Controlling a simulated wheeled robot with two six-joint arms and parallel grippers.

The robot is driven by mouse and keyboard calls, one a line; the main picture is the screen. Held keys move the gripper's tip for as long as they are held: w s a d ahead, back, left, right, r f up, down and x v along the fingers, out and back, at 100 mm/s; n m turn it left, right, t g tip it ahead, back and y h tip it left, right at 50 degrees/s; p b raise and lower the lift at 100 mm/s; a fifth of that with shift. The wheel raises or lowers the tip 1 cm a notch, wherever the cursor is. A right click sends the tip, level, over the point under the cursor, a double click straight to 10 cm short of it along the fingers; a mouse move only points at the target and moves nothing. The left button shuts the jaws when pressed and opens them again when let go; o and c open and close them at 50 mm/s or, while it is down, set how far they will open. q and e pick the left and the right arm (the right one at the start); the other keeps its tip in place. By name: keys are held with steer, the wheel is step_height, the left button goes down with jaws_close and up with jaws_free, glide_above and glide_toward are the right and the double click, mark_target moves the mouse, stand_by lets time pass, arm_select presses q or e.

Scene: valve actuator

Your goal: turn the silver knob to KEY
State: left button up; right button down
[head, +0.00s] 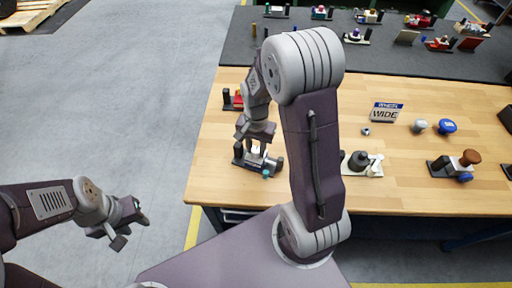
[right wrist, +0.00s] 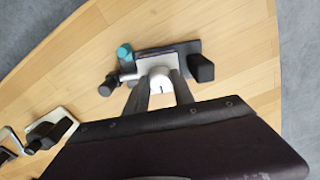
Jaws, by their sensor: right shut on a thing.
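The valve actuator (right wrist: 142,62) is a small dark-based unit with a pale plate, near the table's left front corner; it also shows in the head view (head: 243,160). The silver knob (right wrist: 160,71) is a pale round piece on it with a small dark mark. My right gripper (right wrist: 164,86) reaches down over the unit and is shut on the knob, one finger on each side. In the head view my right gripper (head: 257,150) partly covers the unit. No KEY label can be read. My left gripper (head: 131,229) is empty, its fingers apart, over the floor left of the table.
A teal-capped part (right wrist: 124,50) and a black cylinder (right wrist: 108,86) stand close left of the knob; a black block (right wrist: 201,68) stands right. Other units (head: 360,162) sit further right on the wooden table (head: 400,192).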

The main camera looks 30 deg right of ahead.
mark_target(256, 150)
steer(key=shift+r+p, duration=0.15)
steer(key=shift+p, duration=0.15)
steer(key=c, duration=1.1)
jaws_free()
steer(key=shift+o, duration=0.2)
step_height(256, 150, up, 9)
steer(key=shift+f, duration=0.1)
